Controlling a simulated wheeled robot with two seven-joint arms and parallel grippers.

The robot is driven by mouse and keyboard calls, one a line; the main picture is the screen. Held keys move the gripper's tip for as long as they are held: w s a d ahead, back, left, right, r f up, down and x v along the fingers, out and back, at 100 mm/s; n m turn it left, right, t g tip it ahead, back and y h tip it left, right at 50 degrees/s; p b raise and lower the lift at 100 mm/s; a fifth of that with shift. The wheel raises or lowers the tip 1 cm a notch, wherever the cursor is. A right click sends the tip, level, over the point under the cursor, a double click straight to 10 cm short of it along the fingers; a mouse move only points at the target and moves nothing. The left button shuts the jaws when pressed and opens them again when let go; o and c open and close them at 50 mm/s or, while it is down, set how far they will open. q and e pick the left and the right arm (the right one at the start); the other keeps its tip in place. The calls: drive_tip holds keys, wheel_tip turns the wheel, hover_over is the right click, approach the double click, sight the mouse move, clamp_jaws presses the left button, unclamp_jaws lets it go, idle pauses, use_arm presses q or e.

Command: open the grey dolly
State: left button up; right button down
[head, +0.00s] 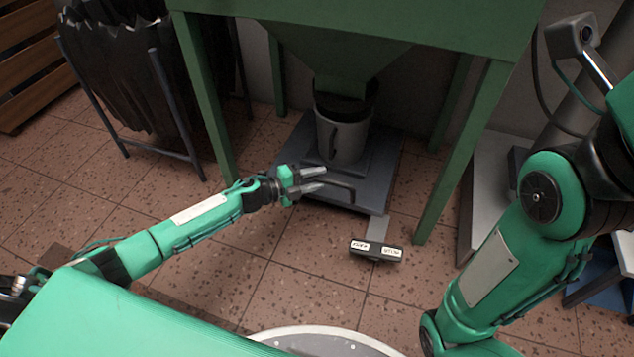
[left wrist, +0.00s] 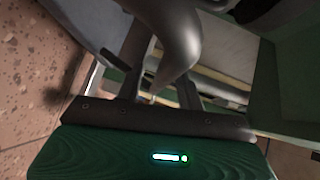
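The grey dolly (head: 375,192) is a low flat platform on the floor, under a green hopper. A dark handle bar (head: 338,190) shows at its front. A grey bucket (head: 342,138) stands on the dolly. My left gripper (head: 324,179) is open at the dolly's front edge, its two fingers apart and pointing right, beside the handle bar. In the left wrist view, a thick curved grey bar (left wrist: 172,35) passes close to the fingers; I cannot tell whether they touch it. My right arm is at the right, and its gripper is not in view.
The green hopper frame (head: 208,115) has legs on both sides of the dolly. A black pedal-like box with white labels (head: 376,250) lies in front. A rack with black bags (head: 125,70) stands at the left. The tiled floor at the front is mostly clear.

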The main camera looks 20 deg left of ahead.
use_arm(q)
drive_tip(key=shift+w+d, duration=0.2)
drive_tip(key=shift+d, duration=0.05)
clamp_jaws()
drive_tip(key=shift+s, duration=0.1)
